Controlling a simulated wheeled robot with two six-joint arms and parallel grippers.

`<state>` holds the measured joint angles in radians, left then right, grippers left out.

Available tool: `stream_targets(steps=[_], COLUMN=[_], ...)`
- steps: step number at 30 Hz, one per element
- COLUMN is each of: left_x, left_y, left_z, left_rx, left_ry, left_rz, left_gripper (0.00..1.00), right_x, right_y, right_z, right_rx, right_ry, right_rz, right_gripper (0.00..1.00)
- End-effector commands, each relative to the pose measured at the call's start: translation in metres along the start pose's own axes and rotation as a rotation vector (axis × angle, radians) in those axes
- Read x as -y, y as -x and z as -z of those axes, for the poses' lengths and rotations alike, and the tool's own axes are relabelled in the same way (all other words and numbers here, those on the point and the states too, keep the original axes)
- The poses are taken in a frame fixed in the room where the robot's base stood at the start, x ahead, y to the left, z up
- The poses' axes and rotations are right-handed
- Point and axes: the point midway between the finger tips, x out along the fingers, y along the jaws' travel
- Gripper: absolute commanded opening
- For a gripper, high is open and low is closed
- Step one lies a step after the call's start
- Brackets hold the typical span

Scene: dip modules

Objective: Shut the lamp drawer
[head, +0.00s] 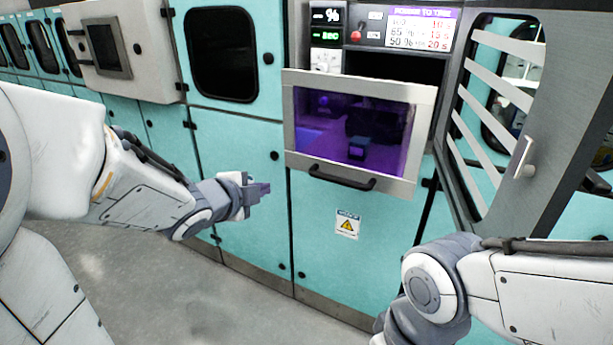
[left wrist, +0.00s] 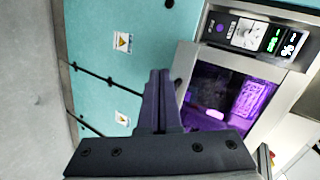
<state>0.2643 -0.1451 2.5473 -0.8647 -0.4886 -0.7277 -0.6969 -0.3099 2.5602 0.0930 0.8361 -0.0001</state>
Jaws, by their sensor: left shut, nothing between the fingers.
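The lamp drawer (head: 420,130) has a pale frame, a window glowing purple and a dark bar handle (head: 342,178) along its lower edge. Its front stands out from the teal cabinet, with a dark opening showing above and behind it, so it is pulled out. A small dark block shows behind the window. My left gripper (head: 262,188) is shut and empty, left of the drawer and a little lower than its handle, apart from it. In the left wrist view, the shut fingers (left wrist: 157,95) point toward the cabinets, with the drawer (left wrist: 186,62) to their right.
An open grey slatted door (head: 555,110) stands right of the drawer. A control panel (head: 327,35) with a red switch and a printed time chart (head: 422,30) is above. Teal cabinets (head: 240,140) line the wall. The grey floor (head: 150,285) in front is clear.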

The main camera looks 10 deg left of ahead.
Motion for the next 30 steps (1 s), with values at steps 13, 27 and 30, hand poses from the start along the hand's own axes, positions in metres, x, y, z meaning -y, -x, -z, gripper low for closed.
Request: stream_targets(steps=[13,27,30], left_x=[0.001,0.013,0.013], left_y=[-0.004,-0.031,-0.034], left_z=[-0.023,-0.014,-0.014], left_rx=[-0.13,-0.151,-0.144], left_ry=[-0.279,-0.263,-0.264], left_rz=[0.146,0.143,0.142], left_gripper=[0.0,0.0,0.0], right_x=[-0.002,0.003,0.004], right_y=[-0.027,0.036,0.05], right_z=[-0.001,0.002,0.003], right_rx=[-0.001,-0.001,-0.001], right_ry=[0.0,0.0,0.0], right_rz=[0.0,0.0,0.0], right_gripper=[0.66,0.66,0.66])
